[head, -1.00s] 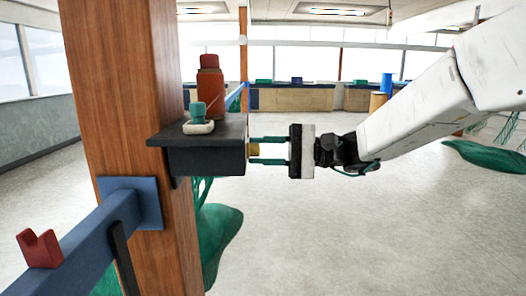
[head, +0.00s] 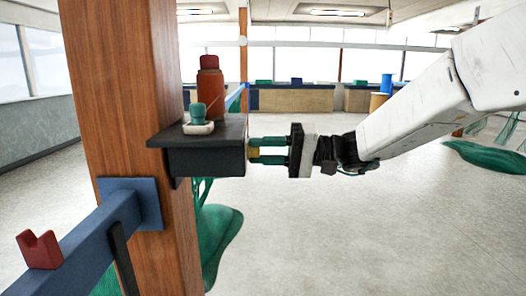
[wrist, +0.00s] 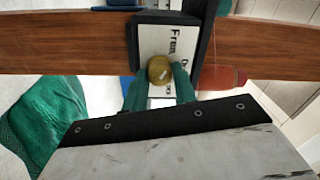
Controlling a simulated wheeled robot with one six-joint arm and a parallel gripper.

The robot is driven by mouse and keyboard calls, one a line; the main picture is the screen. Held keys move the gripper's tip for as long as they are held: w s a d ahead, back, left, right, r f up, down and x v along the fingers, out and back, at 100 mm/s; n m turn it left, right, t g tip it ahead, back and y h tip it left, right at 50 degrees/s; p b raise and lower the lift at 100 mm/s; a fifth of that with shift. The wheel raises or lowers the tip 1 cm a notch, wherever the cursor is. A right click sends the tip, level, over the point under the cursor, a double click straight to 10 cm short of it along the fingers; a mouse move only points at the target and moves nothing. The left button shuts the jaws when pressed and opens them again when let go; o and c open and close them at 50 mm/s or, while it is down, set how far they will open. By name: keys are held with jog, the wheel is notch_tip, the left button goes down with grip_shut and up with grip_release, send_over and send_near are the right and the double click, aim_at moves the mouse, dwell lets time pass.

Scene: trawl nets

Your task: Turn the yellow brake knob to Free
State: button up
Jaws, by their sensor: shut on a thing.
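The yellow brake knob (head: 253,152) sticks out from the right face of a dark box (head: 205,161) on the wooden post. In the wrist view the round knob (wrist: 160,70) has a short pale mark on it and sits before a white label plate (wrist: 160,38). The word Free shows on the plate, turned sideways; other lettering is partly hidden. My gripper (head: 252,151) reaches in from the right with green fingers above and below the knob. In the wrist view my gripper (wrist: 160,82) is shut on the knob, a finger on each side.
A red-brown bottle (head: 210,88) and a small teal item on a pale dish (head: 199,127) stand on the box's top. A blue rail (head: 95,232) with a red cradle (head: 40,249) runs toward the lower left. Green netting (head: 218,235) hangs below.

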dwell(0.3)
jog(key=o, duration=0.9)
jog(key=d, duration=0.7)
jog(key=shift+d+f, duration=0.1)
jog(key=shift+d, duration=0.3)
